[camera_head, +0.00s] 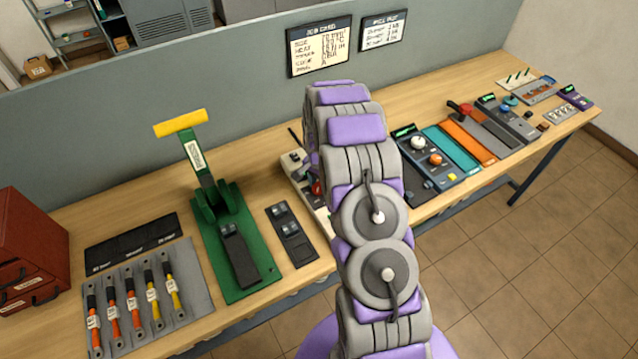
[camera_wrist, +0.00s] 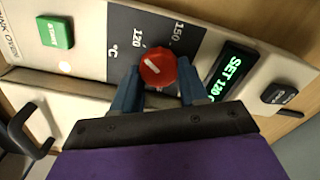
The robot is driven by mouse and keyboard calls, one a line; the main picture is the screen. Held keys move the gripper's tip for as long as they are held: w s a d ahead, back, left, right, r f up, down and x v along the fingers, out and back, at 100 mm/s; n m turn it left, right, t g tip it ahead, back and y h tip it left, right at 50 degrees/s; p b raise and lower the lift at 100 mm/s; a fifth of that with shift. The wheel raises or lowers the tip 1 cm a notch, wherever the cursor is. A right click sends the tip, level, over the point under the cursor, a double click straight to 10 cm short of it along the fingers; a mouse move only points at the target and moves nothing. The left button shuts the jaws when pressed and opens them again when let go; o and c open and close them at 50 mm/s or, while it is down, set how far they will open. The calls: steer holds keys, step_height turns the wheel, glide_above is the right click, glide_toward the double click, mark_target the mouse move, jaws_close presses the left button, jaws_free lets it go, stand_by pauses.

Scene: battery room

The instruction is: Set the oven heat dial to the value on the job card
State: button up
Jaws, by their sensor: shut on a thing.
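The red heat dial (camera_wrist: 157,68) sits on the oven panel (camera_wrist: 95,70) in the wrist view, with a white mark on its left part. My gripper (camera_wrist: 158,88) has one blue finger on each side of the dial and is shut on it. The scale beside it reads 120 and 150, with a °C sign. A green-lit display (camera_wrist: 228,75) reads SET 120. In the head view the job card (camera_head: 319,47) hangs on the partition; its lines are too blurred to read surely. My arm hides the gripper and most of the oven there.
A green START button (camera_wrist: 54,32) and a dark button (camera_wrist: 279,94) are on the panel; a dark handle (camera_wrist: 30,130) is at lower left. A green press with a yellow handle (camera_head: 181,123) stands left of my arm. Several devices line the bench's right side.

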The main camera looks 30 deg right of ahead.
mark_target(319, 185)
steer(key=shift+w, duration=0.15)
steer(key=o, duration=1.1)
steer(key=shift+c, duration=0.2)
step_height(319, 185, up, 17)
steer(key=shift+r+p, duration=0.15)
steer(key=shift+p, duration=0.25)
